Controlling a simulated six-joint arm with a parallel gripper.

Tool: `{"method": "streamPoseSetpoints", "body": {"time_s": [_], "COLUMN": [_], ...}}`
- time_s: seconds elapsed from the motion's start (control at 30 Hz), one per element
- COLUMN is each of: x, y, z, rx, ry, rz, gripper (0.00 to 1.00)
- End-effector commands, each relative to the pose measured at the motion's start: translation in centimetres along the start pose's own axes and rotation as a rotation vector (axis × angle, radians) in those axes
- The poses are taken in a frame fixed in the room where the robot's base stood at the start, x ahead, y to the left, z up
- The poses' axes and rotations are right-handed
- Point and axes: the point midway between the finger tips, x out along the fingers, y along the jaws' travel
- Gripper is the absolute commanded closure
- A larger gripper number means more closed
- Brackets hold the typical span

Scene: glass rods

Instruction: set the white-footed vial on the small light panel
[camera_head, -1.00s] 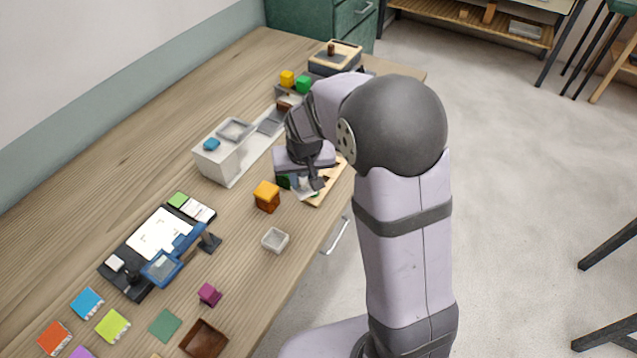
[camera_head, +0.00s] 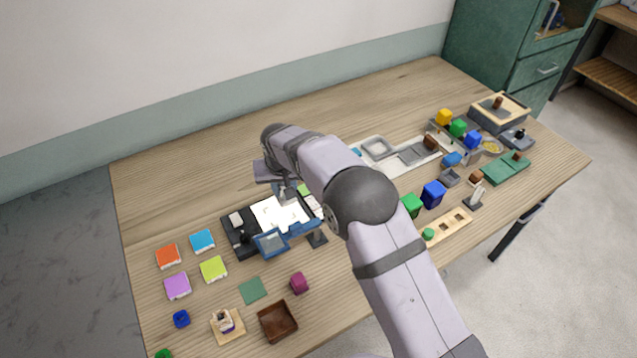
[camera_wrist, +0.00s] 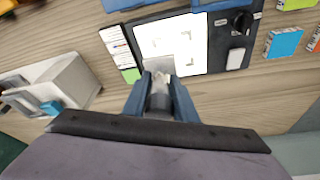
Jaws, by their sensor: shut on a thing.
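The light panel (camera_head: 270,210) is a bright white rectangle set in a black device on the table; in the wrist view the panel (camera_wrist: 190,38) lies just beyond my fingertips. My gripper (camera_head: 286,194) is above the panel's back edge. In the wrist view my gripper (camera_wrist: 159,88) is shut on a small pale, glassy piece, the vial (camera_wrist: 161,80), between the two dark blue fingers. A greyish square patch shows past the fingertips against the panel; I cannot tell whether it is the vial's foot or a shadow. I cannot tell whether the vial touches the panel.
A blue-framed magnifier (camera_head: 271,243) stands at the panel's front side. A black knob (camera_wrist: 241,22) sits beside the panel. Coloured blocks, a brown tray (camera_head: 277,321) and a wooden holed rack (camera_head: 447,228) stand around. The table behind the device is clear.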

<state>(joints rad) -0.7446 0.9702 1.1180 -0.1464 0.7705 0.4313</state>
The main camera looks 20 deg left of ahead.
Motion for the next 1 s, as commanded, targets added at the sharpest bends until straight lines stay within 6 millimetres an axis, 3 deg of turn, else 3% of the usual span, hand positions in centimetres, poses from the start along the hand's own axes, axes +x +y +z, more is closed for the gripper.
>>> {"method": "streamPoseSetpoints", "body": {"time_s": [0.2, 0.57, 1.0], "x": [0.2, 0.6, 3.1], "y": [-2.3, -2.5, -2.4], "z": [0.1, 0.3, 1.1], "rx": [-0.026, -0.027, -0.027], "ry": [0.001, 0.001, 0.0], "rz": [-0.008, -0.009, -0.008], "gripper": [1.0, 1.0, 1.0]}}
